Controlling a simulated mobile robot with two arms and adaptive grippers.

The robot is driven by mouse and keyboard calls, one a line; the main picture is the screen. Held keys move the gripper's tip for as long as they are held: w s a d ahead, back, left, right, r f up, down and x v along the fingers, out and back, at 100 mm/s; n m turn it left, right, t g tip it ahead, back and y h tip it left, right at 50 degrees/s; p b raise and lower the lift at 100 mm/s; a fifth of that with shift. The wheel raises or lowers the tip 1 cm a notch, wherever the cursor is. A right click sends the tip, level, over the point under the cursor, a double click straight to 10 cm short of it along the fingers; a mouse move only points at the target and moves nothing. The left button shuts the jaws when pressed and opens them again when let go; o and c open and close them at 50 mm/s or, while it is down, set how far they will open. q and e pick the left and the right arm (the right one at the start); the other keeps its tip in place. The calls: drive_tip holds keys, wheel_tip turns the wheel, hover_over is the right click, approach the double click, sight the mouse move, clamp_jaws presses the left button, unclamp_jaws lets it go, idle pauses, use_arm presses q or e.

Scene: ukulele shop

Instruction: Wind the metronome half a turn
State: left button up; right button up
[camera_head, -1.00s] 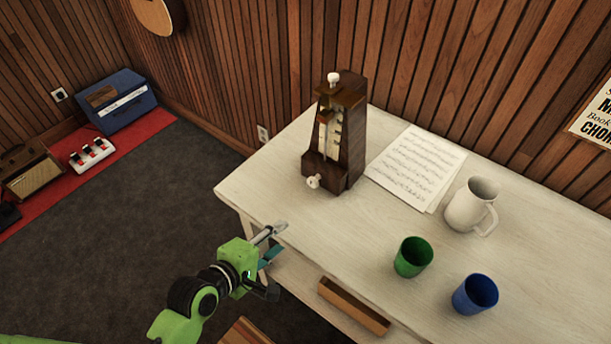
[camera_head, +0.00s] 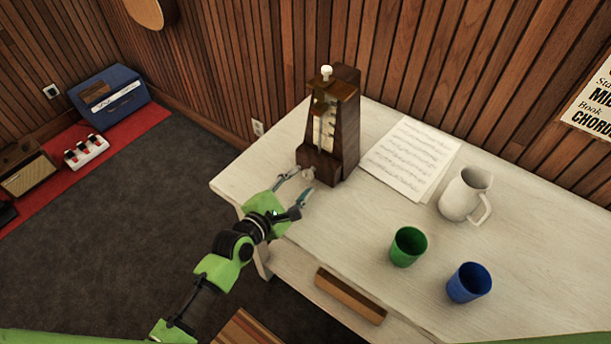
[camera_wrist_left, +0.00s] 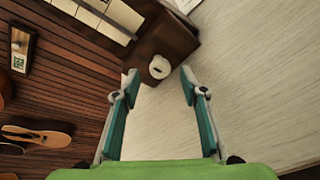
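The dark wooden metronome (camera_head: 335,130) stands upright at the back left of the white table, with a white knob on its top. Its winding key (camera_head: 308,173), a pale knob low on the front, also shows in the left wrist view (camera_wrist_left: 159,68). My left gripper (camera_head: 296,181) is open, its fingers pointing at the key from the front. In the left wrist view the key lies just beyond and between the two fingertips (camera_wrist_left: 159,80). I cannot tell whether a finger touches it. My right gripper is not in view.
Sheet music (camera_head: 410,158) lies right of the metronome. A white pitcher (camera_head: 465,195), a green cup (camera_head: 408,246) and a blue cup (camera_head: 468,283) stand further right on the table (camera_head: 350,235). The tabletop before the metronome is clear.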

sight(307, 177)
use_arm(q)
drive_tip(key=shift+x, duration=1.95)
drive_tip(key=c, duration=1.1)
drive_tip(key=shift+c, duration=0.2)
drive_tip(key=shift+s+m+t+y+p, duration=0.1)
drive_tip(key=shift+m+t+y+p, duration=0.35)
drive_tip(key=shift+m, duration=0.55)
drive_tip(key=shift+d+f+m+t+y+b, duration=0.1)
drive_tip(key=shift+m+t+y+b, duration=0.2)
drive_tip(key=shift+m, duration=0.5)
drive_tip(key=shift+f+m+t+h+b, duration=0.1)
drive_tip(key=shift+m+t, duration=0.25)
drive_tip(key=shift+m, duration=0.45)
drive_tip(key=shift+r, duration=0.1)
